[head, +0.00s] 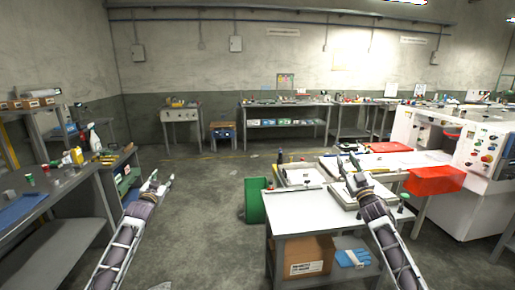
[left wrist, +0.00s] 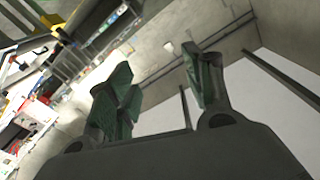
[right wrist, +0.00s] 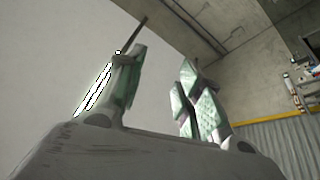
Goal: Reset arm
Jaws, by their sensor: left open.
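My left gripper (head: 164,182) is raised over the floor at left centre in the head view, between the left bench and the white table. In the left wrist view its two fingers (left wrist: 158,80) stand well apart with nothing between them. My right gripper (head: 348,160) is above the back part of the white table in the head view. In the right wrist view its fingers (right wrist: 160,85) are apart and empty.
The white table (head: 301,214) stands at front right, with a green bin (head: 255,200) at its left side. A red tray (head: 434,180) is beside the grey machine (head: 484,138). A left bench (head: 62,182) holds bottles. The middle floor (head: 205,220) is clear.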

